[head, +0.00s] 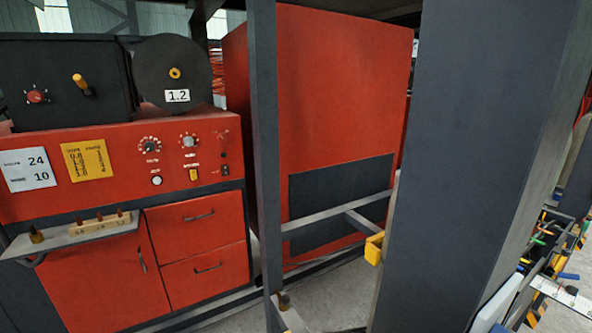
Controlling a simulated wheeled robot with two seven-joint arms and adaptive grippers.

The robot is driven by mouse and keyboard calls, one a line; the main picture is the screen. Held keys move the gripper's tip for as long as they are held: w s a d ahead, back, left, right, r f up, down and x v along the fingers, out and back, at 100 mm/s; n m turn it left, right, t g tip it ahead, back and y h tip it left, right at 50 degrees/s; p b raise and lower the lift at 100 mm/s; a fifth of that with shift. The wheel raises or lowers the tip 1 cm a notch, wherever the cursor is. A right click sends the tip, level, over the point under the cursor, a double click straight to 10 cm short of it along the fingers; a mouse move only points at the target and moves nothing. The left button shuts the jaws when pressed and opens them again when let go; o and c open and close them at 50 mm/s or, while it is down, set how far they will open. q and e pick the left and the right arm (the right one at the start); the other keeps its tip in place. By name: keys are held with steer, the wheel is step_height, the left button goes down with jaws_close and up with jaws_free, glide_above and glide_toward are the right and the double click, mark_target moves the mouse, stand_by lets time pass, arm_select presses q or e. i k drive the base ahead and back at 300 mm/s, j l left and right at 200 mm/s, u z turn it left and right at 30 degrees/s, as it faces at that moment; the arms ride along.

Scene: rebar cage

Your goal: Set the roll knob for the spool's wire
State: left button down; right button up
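The wire spool (150,62) is a dark disc with a yellow hub and a white tag (177,96) reading 1.2. It stands on top of the red welding machine, right of a black feeder box (60,75). A small red knob (36,96) with marks around it sits on the box's face, and its setting is too small to read. A yellow-orange lever (80,81) sticks out beside it. I cannot tell from any label which is the roll knob. Neither of my grippers is in view.
The red panel (115,190) carries two dials (150,144) (189,141), a white card (27,170) showing 24 and 10, and a yellow chart (87,160). A ledge (75,236) below juts out. Dark posts (265,150) (480,150) stand to the right.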

mark_target(35, 96)
steer(key=u, duration=1.4)
